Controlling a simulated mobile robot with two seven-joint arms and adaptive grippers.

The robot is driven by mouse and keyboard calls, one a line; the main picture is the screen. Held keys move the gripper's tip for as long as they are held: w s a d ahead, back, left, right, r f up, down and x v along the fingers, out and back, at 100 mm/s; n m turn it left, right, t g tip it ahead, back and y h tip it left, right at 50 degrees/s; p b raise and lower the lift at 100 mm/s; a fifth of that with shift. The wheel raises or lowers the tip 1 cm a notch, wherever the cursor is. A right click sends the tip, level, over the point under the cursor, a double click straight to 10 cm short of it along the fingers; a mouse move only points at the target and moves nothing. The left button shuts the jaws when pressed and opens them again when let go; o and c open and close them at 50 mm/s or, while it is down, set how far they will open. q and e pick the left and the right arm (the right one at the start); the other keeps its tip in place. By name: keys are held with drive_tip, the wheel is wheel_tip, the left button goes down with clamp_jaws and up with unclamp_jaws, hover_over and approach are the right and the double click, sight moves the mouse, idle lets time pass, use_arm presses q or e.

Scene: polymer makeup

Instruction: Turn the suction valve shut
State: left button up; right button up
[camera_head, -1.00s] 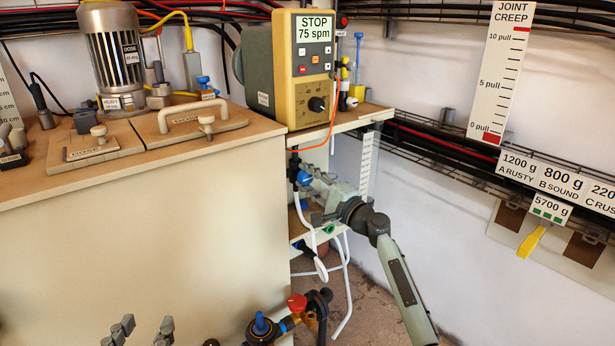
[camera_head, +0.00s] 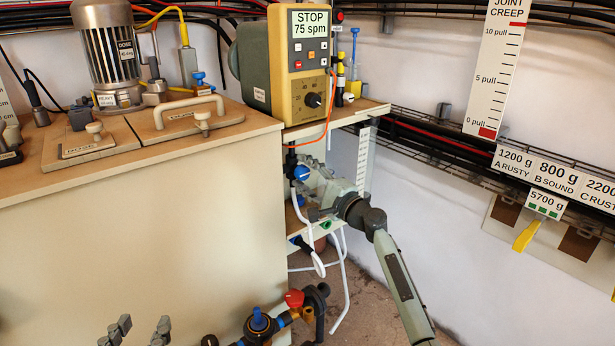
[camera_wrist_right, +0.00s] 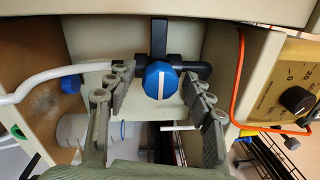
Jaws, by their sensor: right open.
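A blue valve knob (camera_wrist_right: 160,80) with a white stripe sits on a black tube fitting (camera_wrist_right: 185,63) under the pump in the right wrist view. The stripe runs up and down the picture, across the line of the tubing. The knob also shows in the head view (camera_head: 301,173). My right gripper (camera_wrist_right: 158,90) is open, with its fingers to either side of the knob and gaps visible between. In the head view it (camera_head: 315,190) reaches in from the right, below the pump. My left gripper (camera_head: 135,330) is open and empty at the bottom edge.
The yellow-fronted pump (camera_head: 306,65) reads STOP, 75 spm, and stands above the valve on a shelf. A white tube (camera_wrist_right: 50,78) and an orange cable (camera_wrist_right: 238,85) run beside the fingers. Red (camera_head: 294,298) and blue (camera_head: 258,320) valves are lower down.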

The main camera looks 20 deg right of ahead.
drive_tip(key=r+v, duration=0.1)
drive_tip(key=v, duration=1.1)
drive_tip(key=shift+f, duration=0.45)
